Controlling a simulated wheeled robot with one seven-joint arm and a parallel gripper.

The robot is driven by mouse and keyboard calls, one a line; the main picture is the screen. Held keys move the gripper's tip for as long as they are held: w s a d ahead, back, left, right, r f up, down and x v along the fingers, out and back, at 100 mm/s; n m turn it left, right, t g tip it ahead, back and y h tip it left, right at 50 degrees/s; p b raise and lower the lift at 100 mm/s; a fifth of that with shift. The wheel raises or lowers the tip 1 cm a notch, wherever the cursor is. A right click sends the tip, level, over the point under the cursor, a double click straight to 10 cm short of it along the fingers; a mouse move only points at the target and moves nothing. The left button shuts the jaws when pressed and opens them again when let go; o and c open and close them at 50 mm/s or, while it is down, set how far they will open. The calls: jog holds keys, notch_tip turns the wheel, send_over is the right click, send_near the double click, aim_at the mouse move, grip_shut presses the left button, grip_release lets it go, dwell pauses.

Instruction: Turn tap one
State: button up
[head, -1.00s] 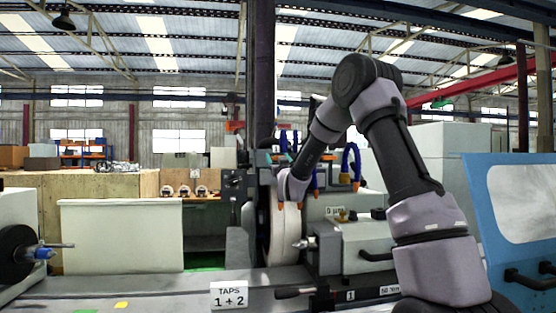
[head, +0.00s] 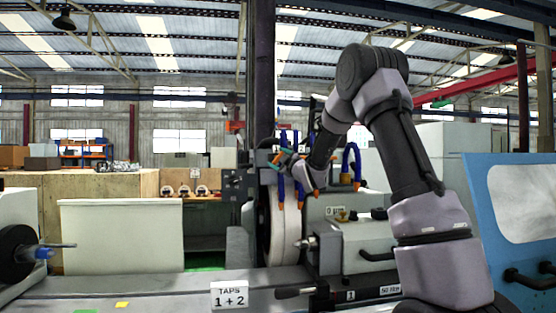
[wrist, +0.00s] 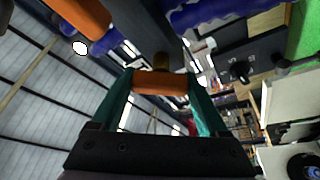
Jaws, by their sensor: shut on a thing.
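My gripper (wrist: 161,78) shows in the wrist view with two teal fingers closed around a short orange piece (wrist: 160,85), which looks like a tap handle. In the head view my gripper (head: 283,158) is small, beside the blue coolant hoses (head: 297,178) above the grinding wheel (head: 283,225). My wrist partly covers the hoses there. The held piece is too small in the head view to tell which tap it is.
A blue hose (wrist: 225,12) and an orange nozzle (wrist: 82,18) lie close to my fingers in the wrist view. A grey machine block with a black handle (head: 365,245) stands right of the wheel. A blue door (head: 480,200) is at the far right.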

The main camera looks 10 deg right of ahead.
jog(key=n, duration=0.2)
jog(key=n+g, duration=0.1)
jog(key=n, duration=0.1)
jog(key=shift+g+y, duration=0.3)
jog(key=shift+f+n+g, duration=0.1)
jog(key=shift+n+g, duration=0.7)
jog(key=shift+n, duration=1.2)
jog(key=o, duration=1.2)
jog(key=shift+o, duration=0.2)
jog(key=shift+s, duration=0.1)
jog(key=v, duration=1)
jog(key=shift+s, duration=0.3)
